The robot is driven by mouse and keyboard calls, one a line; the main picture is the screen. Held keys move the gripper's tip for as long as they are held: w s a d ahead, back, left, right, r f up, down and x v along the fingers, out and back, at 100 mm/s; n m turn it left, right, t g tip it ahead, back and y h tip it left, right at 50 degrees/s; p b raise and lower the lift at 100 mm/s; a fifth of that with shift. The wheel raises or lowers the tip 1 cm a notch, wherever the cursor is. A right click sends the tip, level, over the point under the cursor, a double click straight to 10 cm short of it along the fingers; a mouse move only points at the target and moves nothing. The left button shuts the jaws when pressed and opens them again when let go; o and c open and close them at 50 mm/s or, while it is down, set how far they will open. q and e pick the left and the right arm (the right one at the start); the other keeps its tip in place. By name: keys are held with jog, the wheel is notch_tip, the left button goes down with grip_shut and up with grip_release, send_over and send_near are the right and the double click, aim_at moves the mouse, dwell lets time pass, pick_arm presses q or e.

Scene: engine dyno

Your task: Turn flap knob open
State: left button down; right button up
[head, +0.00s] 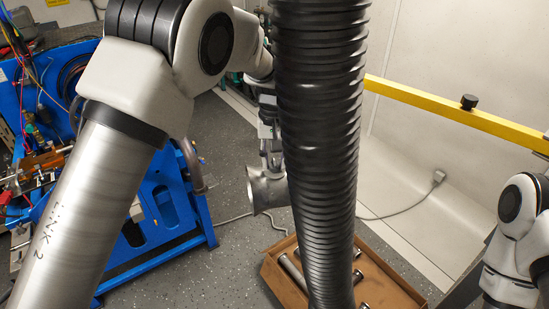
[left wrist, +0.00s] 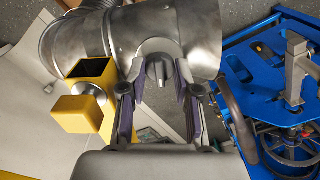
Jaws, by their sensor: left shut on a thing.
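The flap knob (left wrist: 160,70) is a small grey metal tab on the side of a shiny metal duct (left wrist: 190,28) in the left wrist view. My left gripper (left wrist: 160,88) is shut on the knob, with one purple-padded finger on each side of it. In the head view my left gripper (head: 268,138) is small and partly hidden behind a black ribbed hose. The flared metal end of the duct (head: 266,189) shows just below it; the knob itself is hidden there. My right arm is at the right edge, and its gripper is out of view.
The black ribbed hose (head: 322,130) hangs down the middle. A yellow beam (head: 440,111) crosses at right. A blue engine stand (head: 170,215) is at left. A brown tray (head: 395,294) with metal tubes lies on the floor. Bare floor shows between stand and tray.

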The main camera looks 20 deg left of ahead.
aim_at(274, 161)
dwell(0.3)
pick_arm(q)
jog(key=c, duration=0.8)
grip_release()
notch_tip(274, 161, up, 12)
jog(key=shift+w, duration=0.1)
jog(key=shift+c, duration=0.2)
